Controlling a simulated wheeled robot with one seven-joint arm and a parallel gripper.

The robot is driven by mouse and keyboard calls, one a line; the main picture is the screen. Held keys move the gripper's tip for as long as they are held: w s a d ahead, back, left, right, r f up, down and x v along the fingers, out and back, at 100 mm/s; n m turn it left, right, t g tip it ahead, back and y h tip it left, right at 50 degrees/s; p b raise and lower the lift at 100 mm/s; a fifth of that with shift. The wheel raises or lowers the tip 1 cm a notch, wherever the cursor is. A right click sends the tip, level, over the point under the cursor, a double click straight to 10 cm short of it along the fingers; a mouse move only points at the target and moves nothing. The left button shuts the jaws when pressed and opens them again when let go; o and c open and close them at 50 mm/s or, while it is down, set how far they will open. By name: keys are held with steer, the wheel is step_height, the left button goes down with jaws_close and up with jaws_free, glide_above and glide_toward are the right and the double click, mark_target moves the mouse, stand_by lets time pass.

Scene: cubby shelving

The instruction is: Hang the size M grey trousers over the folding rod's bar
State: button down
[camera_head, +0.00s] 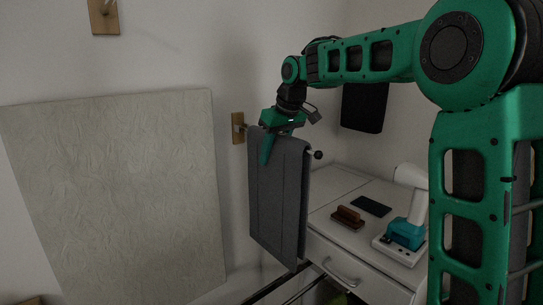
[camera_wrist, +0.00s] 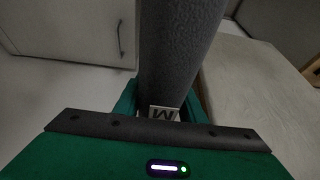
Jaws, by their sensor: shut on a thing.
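The grey trousers (camera_head: 275,195) hang folded over the folding rod, with a long panel down in front. The rod's dark knobbed end (camera_head: 318,154) sticks out at their right, and its wooden wall plate (camera_head: 238,128) is at their left; the bar between is covered by cloth. My green gripper (camera_head: 270,148) is at the top fold, with a finger down over the cloth. In the wrist view the grey trousers (camera_wrist: 178,50) run as a rounded fold between the fingers of my gripper (camera_wrist: 162,100), which is shut on them. A white tag (camera_wrist: 164,113) with an M, seen upside down, lies at the fold.
A white cabinet (camera_head: 345,262) stands to the right, with a brown brush-like block (camera_head: 347,217), a dark flat slab (camera_head: 371,206) and a white-and-teal device (camera_head: 405,233) on top. A pale textured panel (camera_head: 115,190) leans at the left. A dark cloth (camera_head: 363,107) hangs behind my arm.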

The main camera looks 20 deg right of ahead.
mark_target(280, 134)
steer(key=c, duration=1.1)
jaws_free()
